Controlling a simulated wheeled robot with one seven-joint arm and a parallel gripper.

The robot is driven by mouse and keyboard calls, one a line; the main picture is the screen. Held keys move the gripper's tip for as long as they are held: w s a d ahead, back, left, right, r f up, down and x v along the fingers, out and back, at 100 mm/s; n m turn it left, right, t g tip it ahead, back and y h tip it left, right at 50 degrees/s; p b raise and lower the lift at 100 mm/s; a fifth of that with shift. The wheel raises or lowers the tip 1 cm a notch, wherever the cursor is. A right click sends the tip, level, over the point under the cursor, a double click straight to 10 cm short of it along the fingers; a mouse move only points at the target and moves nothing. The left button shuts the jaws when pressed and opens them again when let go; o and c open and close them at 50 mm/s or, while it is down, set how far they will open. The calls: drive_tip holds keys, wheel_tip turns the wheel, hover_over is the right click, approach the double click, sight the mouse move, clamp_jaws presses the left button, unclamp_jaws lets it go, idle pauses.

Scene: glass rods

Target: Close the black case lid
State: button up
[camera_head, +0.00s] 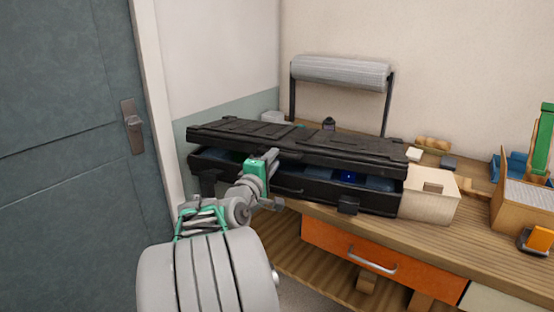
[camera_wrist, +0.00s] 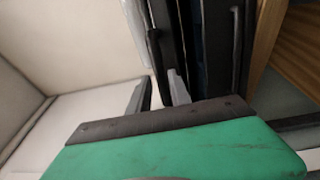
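The black case stands on the wooden workbench. Its long lid (camera_head: 300,138) is tilted partly open, its front edge raised above the base (camera_head: 312,192). Dark blue contents show in the gap. My gripper (camera_head: 277,180) is at the front of the case, near the middle of the lid's front edge. In the wrist view the two grey fingers (camera_wrist: 160,94) stand apart, with the dark lid edge (camera_wrist: 164,50) close at their tips. I cannot tell whether they touch it. The case base (camera_wrist: 236,45) shows to the right there.
A roll of grey material (camera_head: 341,73) on a black stand is behind the case. A cream box (camera_head: 429,197) stands close to its right end. Farther right are a wooden box (camera_head: 520,210) and an orange item (camera_head: 537,239). The orange drawer (camera_head: 380,262) is below the bench top.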

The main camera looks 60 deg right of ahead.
sight(294, 143)
drive_tip(key=d, duration=0.4)
drive_tip(key=shift+w, duration=0.25)
clamp_jaws()
idle(1.1)
